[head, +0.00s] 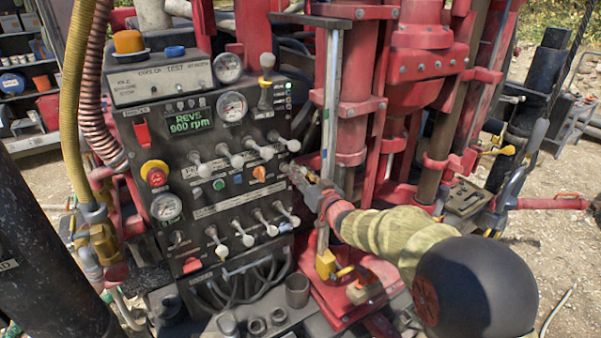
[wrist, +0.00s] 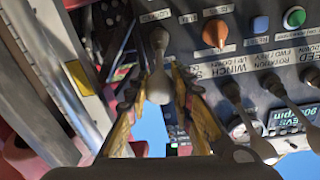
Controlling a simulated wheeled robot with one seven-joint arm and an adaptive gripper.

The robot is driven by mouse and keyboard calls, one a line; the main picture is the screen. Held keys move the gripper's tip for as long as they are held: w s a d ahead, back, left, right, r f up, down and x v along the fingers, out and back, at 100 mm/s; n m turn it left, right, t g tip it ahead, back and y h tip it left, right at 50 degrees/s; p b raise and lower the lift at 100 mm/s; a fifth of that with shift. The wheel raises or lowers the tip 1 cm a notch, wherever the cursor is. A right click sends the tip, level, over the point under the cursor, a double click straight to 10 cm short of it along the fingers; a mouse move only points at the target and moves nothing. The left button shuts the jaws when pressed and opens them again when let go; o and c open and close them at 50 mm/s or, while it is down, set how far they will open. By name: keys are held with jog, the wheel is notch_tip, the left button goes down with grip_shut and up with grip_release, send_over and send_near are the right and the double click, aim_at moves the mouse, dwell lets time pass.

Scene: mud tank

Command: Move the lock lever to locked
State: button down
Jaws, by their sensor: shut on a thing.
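The lock lever (wrist: 159,88), pale grey with a rounded knob, stands out from the dark control panel in the wrist view, below a small label that seems to begin with "LO". My gripper (wrist: 160,92) has its two yellowish fingers on either side of the knob, closed on it. In the head view my gripper (head: 302,177) reaches the right edge of the panel, just right of the orange selector knob (head: 259,173). The lever is mostly hidden there by the fingers, so its exact position cannot be told.
The control panel (head: 200,185) carries an upper row of white-knobbed levers (head: 261,149) close to my gripper and a lower row (head: 264,223) below it. Red rig columns (head: 352,110) stand just right of the panel. A red plate (head: 335,300) lies below my arm.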

jog(key=shift+f+b, duration=0.25)
jog(key=shift+b, duration=0.35)
jog(key=b, duration=0.2)
jog(key=f+t+b, duration=0.1)
jog(key=b, duration=0.2)
jog(key=shift+s+d+f+y, duration=0.15)
jog(key=shift+f+y, duration=0.1)
jog(key=shift+y, duration=0.05)
notch_tip(320, 180, down, 7)
jog(key=t+y+b, duration=0.2)
jog(key=t+b, duration=0.3)
jog(key=b, duration=2)
jog(key=shift+w+r+m+t+y, duration=0.2)
jog(key=shift+m+t+y, duration=0.1)
jog(key=shift+m+y, duration=0.1)
jog(key=shift+f, duration=0.1)
jog(key=c, duration=1.8)
grip_release()
jog(key=shift+a, duration=0.2)
jog(key=shift+r, duration=0.2)
